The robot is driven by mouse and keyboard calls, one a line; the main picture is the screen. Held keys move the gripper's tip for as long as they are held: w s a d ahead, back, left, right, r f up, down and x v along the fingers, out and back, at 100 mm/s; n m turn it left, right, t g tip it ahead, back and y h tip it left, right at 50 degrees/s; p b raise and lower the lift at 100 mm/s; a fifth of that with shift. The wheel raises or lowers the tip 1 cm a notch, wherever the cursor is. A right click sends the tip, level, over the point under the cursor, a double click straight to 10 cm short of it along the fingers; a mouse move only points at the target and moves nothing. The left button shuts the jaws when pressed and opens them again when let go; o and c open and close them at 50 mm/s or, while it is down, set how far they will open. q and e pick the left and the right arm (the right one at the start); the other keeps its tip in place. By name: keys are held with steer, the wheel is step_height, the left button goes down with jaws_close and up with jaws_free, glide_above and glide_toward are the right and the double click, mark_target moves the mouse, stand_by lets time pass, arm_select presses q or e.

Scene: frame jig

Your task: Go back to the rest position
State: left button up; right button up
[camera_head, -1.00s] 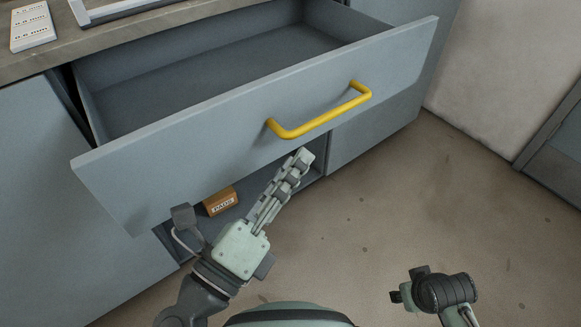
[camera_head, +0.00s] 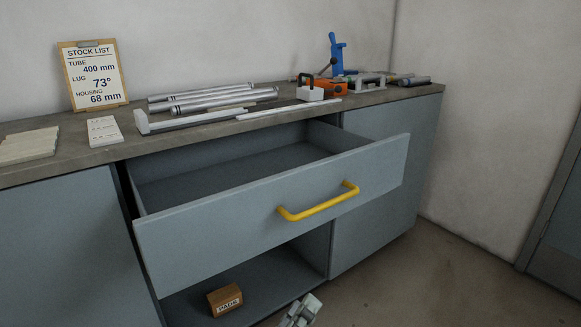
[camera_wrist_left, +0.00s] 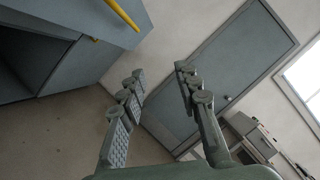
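My left gripper (camera_head: 299,312) shows only in part at the bottom edge of the head view, below the open drawer (camera_head: 270,215). In the left wrist view the two fingers of the left gripper (camera_wrist_left: 158,88) stand apart with nothing between them. The drawer's yellow handle (camera_head: 318,205) is clear of the gripper; part of a yellow handle (camera_wrist_left: 122,14) shows at the top of the wrist view. My right gripper is in neither current view.
The drawer juts out, empty where visible. A PADS box (camera_head: 225,299) sits on the lower shelf. The worktop (camera_head: 75,147) holds a stock list (camera_head: 93,76), metal tubes (camera_head: 215,98), an orange tool (camera_head: 328,87) and a blue tool (camera_head: 338,55). Floor (camera_head: 450,270) at right is free.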

arm_select(q)
steer(key=w+a+f+n+y, duration=0.4)
steer(key=a+f+n+y, duration=0.1)
steer(key=a+n, duration=0.2)
steer(key=w+a+f+n+y, duration=0.3)
steer(key=a+f+n+y, duration=0.1)
steer(key=a+n+y, duration=0.3)
steer(key=a+f+n+g+y, duration=0.3)
steer(key=a+f+n, duration=0.3)
steer(key=a+f, duration=0.3)
steer(key=s+a+f+n+g+h, duration=0.1)
steer(key=s+a+f+n+g, duration=0.1)
steer(key=s+f+n+g, duration=0.2)
steer(key=s+a+f+n+g, duration=0.2)
steer(key=s+f+n+g, duration=0.3)
steer(key=s+f, duration=0.6)
step_height(320, 180, down, 3)
steer(key=shift+a+r+n+g+h+p, duration=0.15)
steer(key=shift+a+n+g+h+p, duration=0.25)
steer(key=shift+g, duration=0.5)
arm_select(e)
steer(key=shift+a+f, duration=0.2)
steer(key=shift+f, duration=0.85)
steer(key=shift+w+d+r, duration=0.2)
steer(key=shift+w+r, duration=0.1)
